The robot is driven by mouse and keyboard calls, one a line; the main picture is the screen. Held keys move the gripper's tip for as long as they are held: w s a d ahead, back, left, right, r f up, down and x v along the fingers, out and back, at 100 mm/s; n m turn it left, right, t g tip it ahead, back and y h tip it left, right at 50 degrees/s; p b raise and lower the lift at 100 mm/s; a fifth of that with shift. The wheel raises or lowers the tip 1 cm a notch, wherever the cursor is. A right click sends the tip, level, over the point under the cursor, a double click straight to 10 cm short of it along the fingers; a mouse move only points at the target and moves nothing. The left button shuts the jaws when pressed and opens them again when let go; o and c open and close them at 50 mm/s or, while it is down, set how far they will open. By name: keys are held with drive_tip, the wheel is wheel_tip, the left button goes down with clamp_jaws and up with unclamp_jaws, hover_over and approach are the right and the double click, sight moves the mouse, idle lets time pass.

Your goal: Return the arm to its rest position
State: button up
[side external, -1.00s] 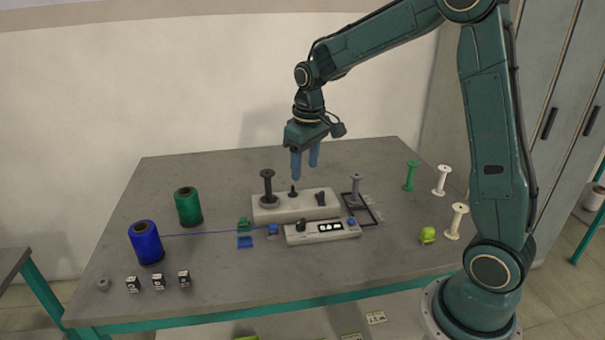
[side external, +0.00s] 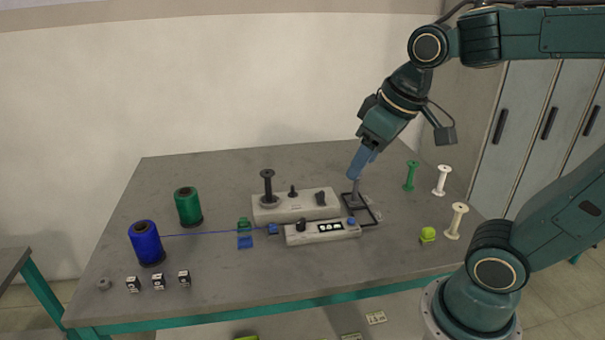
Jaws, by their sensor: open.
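My gripper (side external: 358,170) has blue fingers, is tilted down to the left and is open.
Blue (side external: 146,243) and green (side external: 188,207) thread spools stand at left; a blue thread runs right from the blue one. Green (side external: 410,176), white (side external: 441,181) and cream (side external: 456,221) bobbins stand at right, near a yellow-green object (side external: 427,235). Small black boxes (side external: 158,282) sit at front left.

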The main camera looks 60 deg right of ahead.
drive_tip(key=s+a+t, duration=0.1)
drive_tip(key=s, duration=0.5)
drive_tip(key=shift+a+f, duration=0.15)
drive_tip(key=shift+f, duration=0.2)
